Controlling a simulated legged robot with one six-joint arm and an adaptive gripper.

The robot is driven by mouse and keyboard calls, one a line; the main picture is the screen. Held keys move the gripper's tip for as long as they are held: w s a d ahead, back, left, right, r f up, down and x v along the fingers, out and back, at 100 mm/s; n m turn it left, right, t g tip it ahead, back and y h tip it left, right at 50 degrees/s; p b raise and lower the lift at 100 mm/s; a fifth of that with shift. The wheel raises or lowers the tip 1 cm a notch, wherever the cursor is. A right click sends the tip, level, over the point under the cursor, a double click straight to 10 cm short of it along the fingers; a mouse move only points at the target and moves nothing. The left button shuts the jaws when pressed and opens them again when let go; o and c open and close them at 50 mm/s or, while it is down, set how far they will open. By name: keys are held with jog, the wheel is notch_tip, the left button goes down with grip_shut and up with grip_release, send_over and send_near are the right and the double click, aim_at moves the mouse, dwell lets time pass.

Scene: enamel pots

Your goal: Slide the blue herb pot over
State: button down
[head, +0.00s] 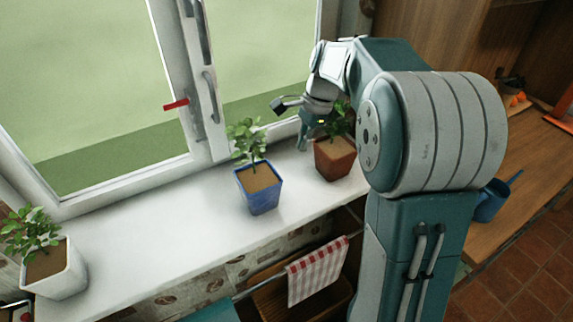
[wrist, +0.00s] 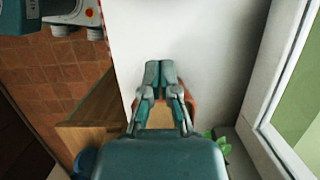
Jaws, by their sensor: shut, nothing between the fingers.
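The blue herb pot (head: 259,190) stands upright on the white windowsill in the head view, with a leafy green plant in brown soil. My gripper (head: 302,144) is to its right and a little farther back, close to the terracotta pot (head: 335,160), and apart from the blue pot. In the wrist view, my gripper's two fingers (wrist: 160,72) are together with nothing between them, above the white sill. The blue herb pot does not show in the wrist view.
A white pot (head: 58,270) with a plant stands at the sill's left end. The sill (head: 150,235) is clear between it and the blue pot. The window frame (head: 205,90) borders the back. A checked towel (head: 317,270) hangs below the front edge.

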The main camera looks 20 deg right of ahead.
aim_at(277, 181)
jog(key=x, duration=0.9)
jog(key=shift+s+f, duration=0.1)
jog(key=a, duration=0.3)
jog(key=shift+s+a+f, duration=0.1)
jog(key=shift+s, duration=0.2)
jog(key=shift+a, duration=0.4)
jog(key=shift+s+a, duration=0.1)
jog(key=s+a, duration=0.1)
jog(key=a, duration=0.8)
jog(key=s+a, duration=0.2)
jog(key=a, duration=0.7)
jog(key=s+a, duration=0.2)
jog(key=a, duration=0.7)
jog(key=shift+s+a, duration=0.25)
jog(key=shift+a, duration=0.15)
